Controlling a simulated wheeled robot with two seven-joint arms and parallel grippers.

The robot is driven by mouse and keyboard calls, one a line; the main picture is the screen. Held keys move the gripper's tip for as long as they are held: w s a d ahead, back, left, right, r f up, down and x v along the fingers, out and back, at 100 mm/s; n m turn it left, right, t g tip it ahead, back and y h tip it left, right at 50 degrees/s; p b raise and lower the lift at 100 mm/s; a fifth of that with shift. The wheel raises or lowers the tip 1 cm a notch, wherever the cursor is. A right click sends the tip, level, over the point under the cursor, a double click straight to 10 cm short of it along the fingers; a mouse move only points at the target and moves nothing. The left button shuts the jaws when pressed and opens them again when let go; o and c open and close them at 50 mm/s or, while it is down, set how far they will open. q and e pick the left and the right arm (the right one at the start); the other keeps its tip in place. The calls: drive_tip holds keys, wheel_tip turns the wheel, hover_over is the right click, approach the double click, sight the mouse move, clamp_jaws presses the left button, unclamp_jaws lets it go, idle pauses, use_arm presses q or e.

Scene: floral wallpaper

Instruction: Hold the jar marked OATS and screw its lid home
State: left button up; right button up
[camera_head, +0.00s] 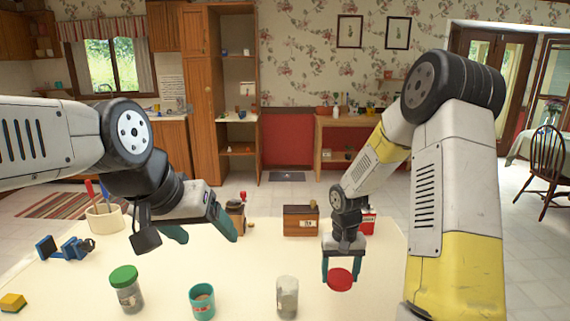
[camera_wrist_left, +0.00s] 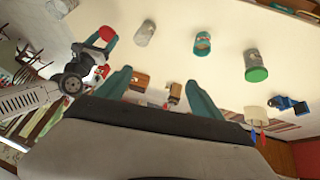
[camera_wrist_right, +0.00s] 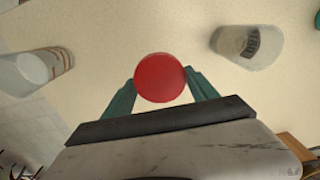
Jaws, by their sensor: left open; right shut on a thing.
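My right gripper (camera_head: 340,272) is shut on a red lid (camera_head: 340,280), held above the table right of a clear lidless jar (camera_head: 287,298). The lid also shows between the fingers in the right wrist view (camera_wrist_right: 160,78). There, the lidless jar (camera_wrist_right: 248,46) bears a dark label that I cannot read. A second clear jar (camera_wrist_right: 36,70), with pale contents and brownish marks, stands at the left of that view. My left gripper (camera_head: 203,229) is open and empty, over the table's far part and away from the jars. I cannot tell which jar is marked OATS.
A green-lidded jar (camera_head: 126,289) and a teal cup (camera_head: 202,301) stand left of the lidless jar. Behind are a wooden box (camera_head: 300,221), a red tin (camera_head: 368,222) and a utensil pot (camera_head: 104,217). A blue object (camera_head: 66,248) lies at the left.

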drive_tip(key=shift+w+d, duration=0.35)
drive_tip(key=shift+w, duration=0.05)
use_arm(q)
drive_tip(key=shift+w+d, duration=0.25)
drive_tip(key=shift+w, duration=0.05)
use_arm(e)
drive_tip(key=shift+s, duration=0.1)
use_arm(q)
drive_tip(key=shift+o, duration=0.5)
drive_tip(key=shift+w, duration=0.1)
drive_tip(key=n+g+h, duration=0.6)
drive_tip(key=n+h, duration=0.3)
drive_tip(key=n, duration=0.5)
approach(277, 298)
drive_tip(key=s+d+r, duration=0.3)
drive_tip(key=s+r, duration=0.2)
drive_tip(key=r, duration=0.2)
drive_tip(key=w+f+n+t, duration=0.1)
drive_tip(key=f+n, duration=0.1)
drive_tip(key=f, duration=0.1)
drive_tip(key=w+a+f+n+t+h, duration=0.1)
drive_tip(key=f+n, duration=0.2)
drive_tip(key=w+f+n+t+h, duration=0.1)
drive_tip(key=f+n, duration=0.2)
drive_tip(key=f, duration=0.1)
drive_tip(key=shift+a+t, duration=0.25)
drive_tip(key=shift+t, duration=0.15)
drive_tip(key=shift+x, duration=5.25)
